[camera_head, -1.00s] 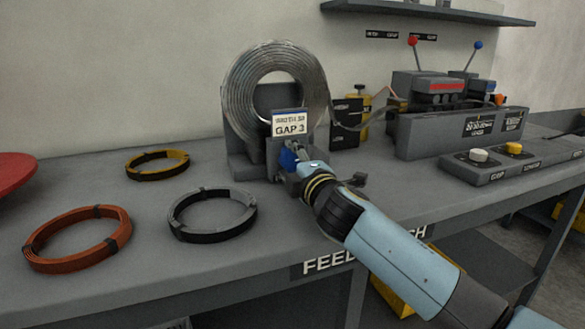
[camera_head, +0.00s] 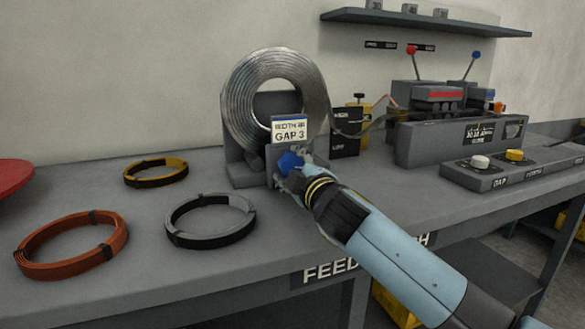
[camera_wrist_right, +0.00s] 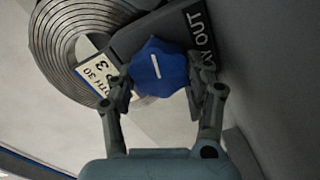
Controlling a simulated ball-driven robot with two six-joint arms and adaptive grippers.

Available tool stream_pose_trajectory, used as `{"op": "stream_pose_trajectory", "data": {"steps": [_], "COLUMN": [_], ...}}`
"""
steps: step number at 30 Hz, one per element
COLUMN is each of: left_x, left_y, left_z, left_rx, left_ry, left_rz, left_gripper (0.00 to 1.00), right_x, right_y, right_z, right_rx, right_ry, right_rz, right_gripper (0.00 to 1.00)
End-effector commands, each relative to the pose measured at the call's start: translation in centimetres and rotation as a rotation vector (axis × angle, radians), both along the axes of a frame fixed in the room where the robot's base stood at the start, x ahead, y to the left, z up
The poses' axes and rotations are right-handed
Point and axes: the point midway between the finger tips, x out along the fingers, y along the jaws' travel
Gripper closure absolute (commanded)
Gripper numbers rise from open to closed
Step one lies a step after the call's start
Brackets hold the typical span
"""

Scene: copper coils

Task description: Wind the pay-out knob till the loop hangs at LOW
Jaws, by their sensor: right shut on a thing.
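The blue pay-out knob (camera_head: 290,162) sits on the front of the coil stand, below a white card reading GAP 3 (camera_head: 289,131). My right gripper (camera_head: 293,172) is shut on the knob. In the right wrist view the knob (camera_wrist_right: 159,68), with a white pointer line, lies between both fingers of the gripper (camera_wrist_right: 162,92), beside the PAY OUT label (camera_wrist_right: 200,42). The silver coil (camera_head: 238,98) stands upright on the stand. Its strip loop (camera_head: 346,128) sags to the right, in front of the dark level board (camera_head: 345,146), whose marks are too small to read surely. My left gripper is out of view.
Orange (camera_head: 70,243), grey (camera_head: 211,220) and yellow (camera_head: 156,172) coils lie flat on the bench at left. A feeder machine (camera_head: 440,142) with red and blue levers stands at right, behind a control box (camera_head: 500,172). A shelf (camera_head: 420,20) hangs above.

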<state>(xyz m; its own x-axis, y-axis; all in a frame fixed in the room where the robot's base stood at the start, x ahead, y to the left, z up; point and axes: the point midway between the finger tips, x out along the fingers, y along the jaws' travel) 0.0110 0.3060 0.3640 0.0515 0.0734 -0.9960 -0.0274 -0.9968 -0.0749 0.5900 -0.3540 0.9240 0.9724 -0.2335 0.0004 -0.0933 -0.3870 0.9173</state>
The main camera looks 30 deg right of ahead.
Motion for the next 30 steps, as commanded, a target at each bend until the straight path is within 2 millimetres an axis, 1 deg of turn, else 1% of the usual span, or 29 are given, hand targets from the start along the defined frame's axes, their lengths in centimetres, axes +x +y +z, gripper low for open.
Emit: {"op": "stream_pose_trajectory", "data": {"steps": [5,6,11,19,22,26,30], "left_x": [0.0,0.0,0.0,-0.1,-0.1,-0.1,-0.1], "left_y": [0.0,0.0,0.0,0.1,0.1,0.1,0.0], "left_z": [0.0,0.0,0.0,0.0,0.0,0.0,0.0], "left_rx": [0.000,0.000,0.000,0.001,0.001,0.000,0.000], "left_ry": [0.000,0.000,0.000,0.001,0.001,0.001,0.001], "left_rz": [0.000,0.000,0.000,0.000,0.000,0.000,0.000], "left_gripper": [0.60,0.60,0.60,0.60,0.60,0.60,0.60], "right_x": [-0.1,-0.1,0.0,-0.1,-0.7,-2.8,-6.0], "right_y": [0.0,0.0,0.0,0.0,0.2,0.7,1.4], "right_z": [-0.2,-0.2,-0.2,-0.1,-0.2,-0.2,-0.2], "right_rx": [0.000,0.000,0.000,-0.002,-0.001,0.000,-0.001], "right_ry": [0.005,0.005,0.004,0.002,0.004,0.003,0.006], "right_rz": [-0.002,-0.002,-0.001,-0.001,0.000,0.000,0.000], "right_gripper": [0.81,0.45,0.24,0.24,0.24,0.24,0.24]}}
